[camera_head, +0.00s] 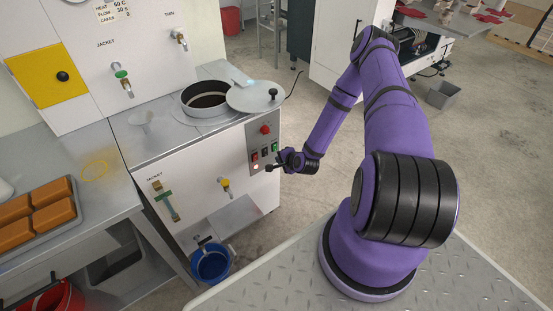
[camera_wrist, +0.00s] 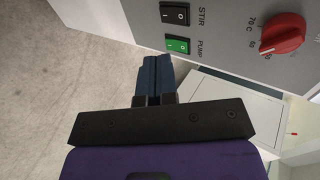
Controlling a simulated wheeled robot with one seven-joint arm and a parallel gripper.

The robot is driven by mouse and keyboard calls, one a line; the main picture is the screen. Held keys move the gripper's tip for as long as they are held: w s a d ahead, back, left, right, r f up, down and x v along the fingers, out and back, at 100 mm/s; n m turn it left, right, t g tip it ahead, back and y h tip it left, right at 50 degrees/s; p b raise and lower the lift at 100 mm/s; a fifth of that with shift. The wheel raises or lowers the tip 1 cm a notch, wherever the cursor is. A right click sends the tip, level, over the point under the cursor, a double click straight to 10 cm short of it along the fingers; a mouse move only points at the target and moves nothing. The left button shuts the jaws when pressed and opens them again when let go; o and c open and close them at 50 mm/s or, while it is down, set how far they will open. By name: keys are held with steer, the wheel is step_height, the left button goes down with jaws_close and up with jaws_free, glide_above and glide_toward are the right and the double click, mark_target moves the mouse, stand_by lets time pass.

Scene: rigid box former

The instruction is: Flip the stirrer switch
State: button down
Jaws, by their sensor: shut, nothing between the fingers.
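The stirrer switch (camera_wrist: 175,14), a black rocker labelled STIR, shows at the top of the wrist view on a grey panel. Beside it is a green rocker (camera_wrist: 177,45) labelled PUMP. My gripper (camera_wrist: 156,60) is shut and empty, its fingertips just below and left of the green rocker in the picture. The STIR rocker lies farther up, beyond the green one. I cannot tell whether the fingertips touch the panel. In the head view my gripper (camera_head: 277,163) is at the lower right of the control panel (camera_head: 255,137) and hides part of it.
A red knob (camera_wrist: 283,33) is on the same panel. On top of the machine are an open round pot (camera_head: 206,98) and a lid (camera_head: 254,97). A blue bucket (camera_head: 210,263) stands below. A side bench holds a tray of brown blocks (camera_head: 38,214). Open floor lies right of the machine.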

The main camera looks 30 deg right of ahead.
steer(key=shift+v, duration=2.1)
steer(key=shift+s+f, duration=0.15)
steer(key=shift+f, duration=0.65)
glide_toward(266, 155)
steer(key=f+x, duration=0.1)
steer(key=x, duration=0.5)
steer(key=shift+w, duration=0.45)
